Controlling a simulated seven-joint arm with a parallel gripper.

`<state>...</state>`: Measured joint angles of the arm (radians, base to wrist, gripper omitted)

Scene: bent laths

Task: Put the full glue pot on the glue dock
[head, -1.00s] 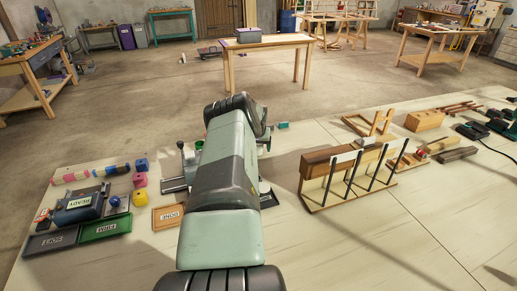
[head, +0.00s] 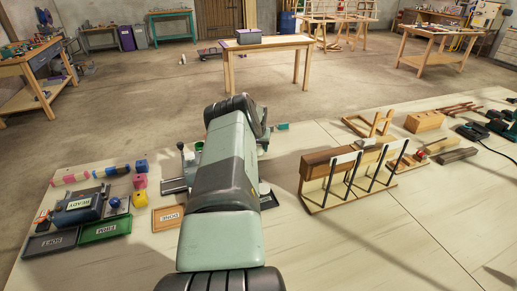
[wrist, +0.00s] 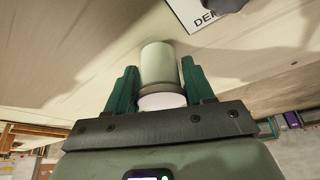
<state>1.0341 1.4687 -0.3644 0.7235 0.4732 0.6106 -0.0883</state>
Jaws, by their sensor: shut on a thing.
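My gripper (wrist: 160,72) shows in the wrist view with its two green fingers on either side of a pale cylindrical pot (wrist: 158,60). It is shut on the pot, which has a darker band and a whitish end toward the palm. I cannot see from here how full the pot is. In the head view my own arm hides the gripper and most of what is around it. I cannot make out the glue dock for certain.
A white card (wrist: 205,12) with dark letters lies near the pot in the wrist view. In the head view, a DONE tray (head: 166,218), a green tray (head: 104,229) and a dark tray (head: 50,243) lie left. A wooden rack (head: 345,175) stands right. Bench front right is clear.

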